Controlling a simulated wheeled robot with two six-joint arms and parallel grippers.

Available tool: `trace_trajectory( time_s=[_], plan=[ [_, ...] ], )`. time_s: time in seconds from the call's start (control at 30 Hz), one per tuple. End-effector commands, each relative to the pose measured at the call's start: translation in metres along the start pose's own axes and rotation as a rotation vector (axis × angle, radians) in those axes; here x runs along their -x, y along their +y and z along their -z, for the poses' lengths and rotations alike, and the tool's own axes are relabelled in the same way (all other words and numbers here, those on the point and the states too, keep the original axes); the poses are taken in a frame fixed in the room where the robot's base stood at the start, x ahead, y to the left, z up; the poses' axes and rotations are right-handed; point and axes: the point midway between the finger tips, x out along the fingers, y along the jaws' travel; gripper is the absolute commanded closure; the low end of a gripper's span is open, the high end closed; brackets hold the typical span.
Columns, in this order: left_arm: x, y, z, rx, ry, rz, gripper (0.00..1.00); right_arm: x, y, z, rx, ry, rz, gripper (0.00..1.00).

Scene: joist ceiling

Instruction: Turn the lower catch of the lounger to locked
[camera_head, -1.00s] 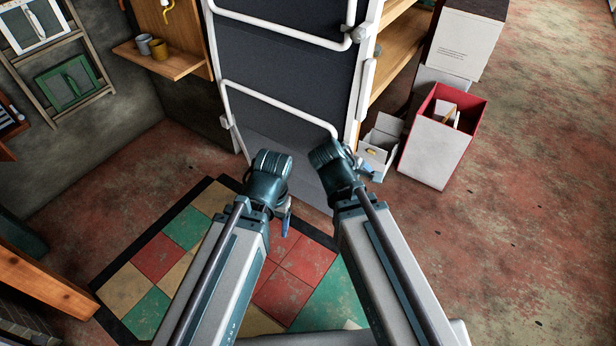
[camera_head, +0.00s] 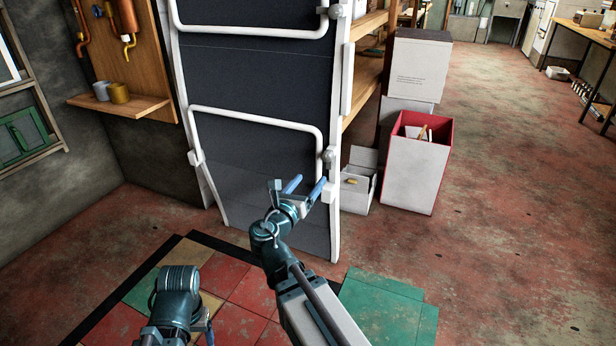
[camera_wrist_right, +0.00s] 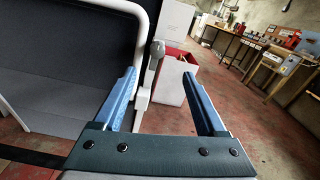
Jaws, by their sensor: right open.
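The lounger (camera_head: 255,95) stands upright, with dark fabric on a white tube frame. Its lower catch (camera_head: 328,157) is a grey knob on the right rail, at the end of the lower white loop. It also shows in the right wrist view (camera_wrist_right: 157,48), near the line between the fingers and beyond their tips. An upper catch (camera_head: 335,11) is higher on the same rail. My right gripper (camera_head: 311,179) is open and empty, just below and in front of the lower catch, apparently not touching it. My left gripper (camera_head: 207,330) is low at the left; its jaws are mostly hidden.
A small open white box (camera_head: 358,190) and a red-lined white bin (camera_head: 415,172) stand right of the lounger. A wooden shelf (camera_head: 125,105) with two mugs is at the left. A coloured tile mat (camera_head: 385,305) lies in front.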

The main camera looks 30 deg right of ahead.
Motion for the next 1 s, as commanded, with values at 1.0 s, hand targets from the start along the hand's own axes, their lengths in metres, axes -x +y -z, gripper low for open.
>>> trace_trajectory(
  time_s=[1.0],
  plan=[
    [-0.003,0.000,0.000,0.000,0.000,0.000,0.26,-0.127,0.001,-0.002,0.026,-0.012,0.000,0.26]
  ],
)
